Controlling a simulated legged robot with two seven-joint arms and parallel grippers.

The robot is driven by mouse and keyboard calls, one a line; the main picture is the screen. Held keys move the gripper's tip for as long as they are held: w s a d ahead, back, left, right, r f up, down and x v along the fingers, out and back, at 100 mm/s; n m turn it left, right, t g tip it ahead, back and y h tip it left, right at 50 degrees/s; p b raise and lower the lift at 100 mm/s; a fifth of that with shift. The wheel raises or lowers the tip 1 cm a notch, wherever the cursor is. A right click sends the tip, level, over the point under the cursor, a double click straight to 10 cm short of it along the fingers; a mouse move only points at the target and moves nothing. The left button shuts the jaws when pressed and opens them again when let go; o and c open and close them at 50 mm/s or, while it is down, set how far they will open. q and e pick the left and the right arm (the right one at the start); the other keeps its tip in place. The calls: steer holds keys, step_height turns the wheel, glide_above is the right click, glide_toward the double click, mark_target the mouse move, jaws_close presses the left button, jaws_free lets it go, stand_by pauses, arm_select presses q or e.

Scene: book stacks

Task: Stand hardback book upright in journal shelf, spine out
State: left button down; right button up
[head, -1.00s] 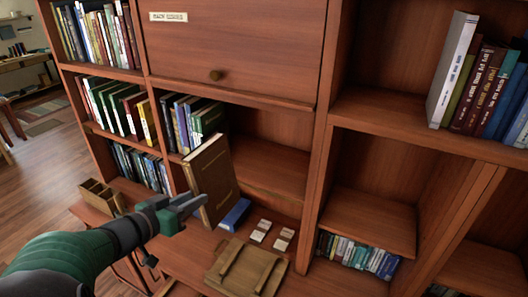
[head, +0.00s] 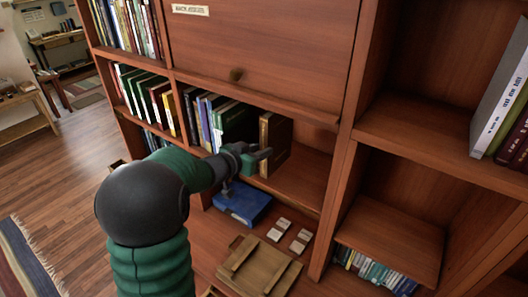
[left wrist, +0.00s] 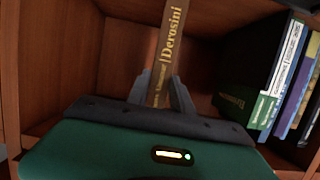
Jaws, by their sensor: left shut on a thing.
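The brown hardback book (head: 277,142) stands roughly upright inside the open shelf compartment (head: 306,188), right of a row of books. My left gripper (head: 262,158) is shut on its spine edge. In the left wrist view the gripper (left wrist: 160,92) has a finger on each side of the brown spine (left wrist: 170,45), which faces out and shows gold lettering. The spine leans slightly in that view. The book's lower end is hidden by the gripper, so I cannot tell whether it touches the shelf board. My right gripper is not in view.
A dark green book (left wrist: 240,90) ends the row beside the held book, with a gap between them. Free shelf room lies to the book's right in the head view. Below are a blue box-like object (head: 242,204), white cards (head: 282,228) and a wooden tray (head: 255,268).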

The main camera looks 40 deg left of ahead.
arm_select(q)
steer(key=x, duration=0.3)
steer(key=shift+r, duration=0.2)
steer(key=shift+s+a+f+p, duration=0.15)
steer(key=shift+s+a+f, duration=0.1)
steer(key=shift+f, duration=0.25)
steer(key=shift+s+a+f+p, duration=0.15)
steer(key=shift+s+a+f, duration=0.05)
steer(key=shift+f, duration=0.3)
steer(key=shift+s+a+f+p, duration=0.15)
steer(key=shift+s+a+f, duration=0.1)
steer(key=shift+f, duration=0.25)
steer(key=c, duration=1.4)
jaws_free()
steer(key=shift+d+f, duration=0.15)
steer(key=shift+o, duration=1.3)
steer(key=shift+w+d, duration=0.2)
steer(key=shift+d, duration=0.3)
steer(key=shift+s+a, duration=0.1)
steer(key=shift+a, duration=0.05)
